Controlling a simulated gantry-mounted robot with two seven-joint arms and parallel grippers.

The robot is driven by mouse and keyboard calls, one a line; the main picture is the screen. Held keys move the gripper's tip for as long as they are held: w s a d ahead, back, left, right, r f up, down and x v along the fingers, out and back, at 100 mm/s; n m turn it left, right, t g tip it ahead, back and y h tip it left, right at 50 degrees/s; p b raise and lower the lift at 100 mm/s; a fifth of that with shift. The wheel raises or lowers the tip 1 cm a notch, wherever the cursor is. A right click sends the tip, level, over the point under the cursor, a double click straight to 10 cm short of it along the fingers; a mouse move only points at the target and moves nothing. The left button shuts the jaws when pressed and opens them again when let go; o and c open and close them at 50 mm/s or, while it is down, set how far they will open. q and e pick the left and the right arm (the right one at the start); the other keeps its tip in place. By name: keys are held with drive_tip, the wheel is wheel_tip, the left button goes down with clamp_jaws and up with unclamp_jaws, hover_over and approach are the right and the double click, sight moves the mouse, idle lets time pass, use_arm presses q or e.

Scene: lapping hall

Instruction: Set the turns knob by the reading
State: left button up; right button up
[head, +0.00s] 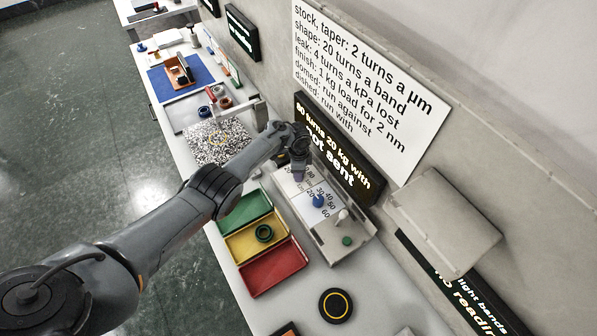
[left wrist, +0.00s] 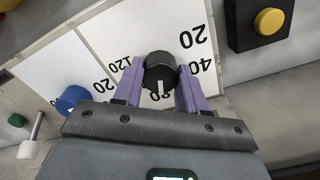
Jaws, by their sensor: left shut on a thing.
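My left gripper (head: 299,174) is over the control panel (head: 327,243). In the left wrist view its purple fingers (left wrist: 159,85) are shut on the black turns knob (left wrist: 158,68), one on each side. The knob's white mark points toward the partly hidden 80; 20, 40 and 120 also show around it. A blue knob (head: 319,201) stands beside it on its own scale; it also shows in the left wrist view (left wrist: 71,99). The dark display (head: 338,150) reads "80 turns 20 kg with" and "not sent". My right gripper is not in view.
A white wall sign (head: 370,75) lists rules, such as shape: 20 turns a band. A white-topped lever (head: 342,216) and green button (head: 347,240) are on the panel. Green, yellow and red trays (head: 273,272) lie left of it. A lower display (head: 460,289) is partly hidden.

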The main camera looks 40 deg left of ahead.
use_arm(q)
drive_tip(key=shift+m, duration=0.6)
drive_tip(key=o, duration=1.1)
drive_tip(key=shift+c, duration=0.2)
wheel_tip(320, 180, up, 11)
drive_tip(key=p, duration=0.4)
drive_tip(key=shift+p, duration=0.35)
drive_tip(key=shift+f, duration=0.2)
